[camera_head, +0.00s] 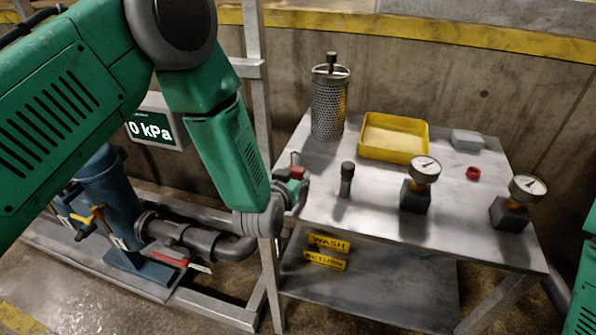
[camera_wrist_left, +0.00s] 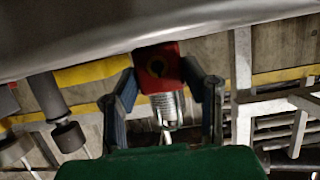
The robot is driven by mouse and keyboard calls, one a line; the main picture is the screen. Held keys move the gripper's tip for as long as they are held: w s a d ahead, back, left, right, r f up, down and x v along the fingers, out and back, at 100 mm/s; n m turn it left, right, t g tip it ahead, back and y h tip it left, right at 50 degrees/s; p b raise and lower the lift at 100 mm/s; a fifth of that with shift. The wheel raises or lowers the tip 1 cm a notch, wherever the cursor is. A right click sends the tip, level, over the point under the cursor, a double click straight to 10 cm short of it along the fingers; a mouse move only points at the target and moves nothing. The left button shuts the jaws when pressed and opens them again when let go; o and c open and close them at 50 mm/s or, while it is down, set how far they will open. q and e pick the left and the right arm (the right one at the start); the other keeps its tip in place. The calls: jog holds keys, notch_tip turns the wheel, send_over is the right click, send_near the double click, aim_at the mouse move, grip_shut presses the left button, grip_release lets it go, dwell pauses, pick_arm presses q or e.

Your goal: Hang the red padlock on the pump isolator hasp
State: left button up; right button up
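The red padlock (camera_head: 296,172) is in my left gripper (camera_head: 291,187), just off the left edge of the metal table. Its grey shackle points up in the head view. In the left wrist view the red padlock body (camera_wrist_left: 157,66), with a dark keyhole, sits between the two fingertips of the left gripper (camera_wrist_left: 160,75). Both fingers appear to touch its sides. A ribbed silver cylinder shows below it there. I cannot make out the pump isolator hasp in either view. My right gripper is out of view; only part of my right arm shows at the right edge.
A grey upright post (camera_head: 258,90) stands beside my left forearm. Pipework (camera_head: 185,235) and a 0 kPa display (camera_head: 150,128) are at left.

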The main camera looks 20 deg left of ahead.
pick_arm(q)
jog(key=shift+a, duration=0.5)
jog(key=shift+a+r+p, duration=0.1)
jog(key=shift+r+p, duration=0.1)
jog(key=shift+p, duration=0.1)
jog(key=shift+d+r+p, duration=0.3)
jog(key=shift+r+p, duration=0.15)
jog(key=shift+r, duration=0.15)
jog(key=shift+d+r+p, duration=0.25)
jog(key=shift+r+p, duration=0.15)
jog(key=shift+r, duration=0.2)
jog(key=shift+a+r+p, duration=0.2)
jog(key=shift+r+p, duration=0.2)
jog(key=shift+r, duration=0.1)
jog(key=shift+a+r+p, duration=0.2)
jog(key=shift+r+p, duration=0.2)
jog(key=shift+r, duration=0.15)
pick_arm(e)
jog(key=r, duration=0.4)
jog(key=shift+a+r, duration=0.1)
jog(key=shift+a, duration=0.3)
pick_arm(q)
jog(key=shift+d, duration=0.25)
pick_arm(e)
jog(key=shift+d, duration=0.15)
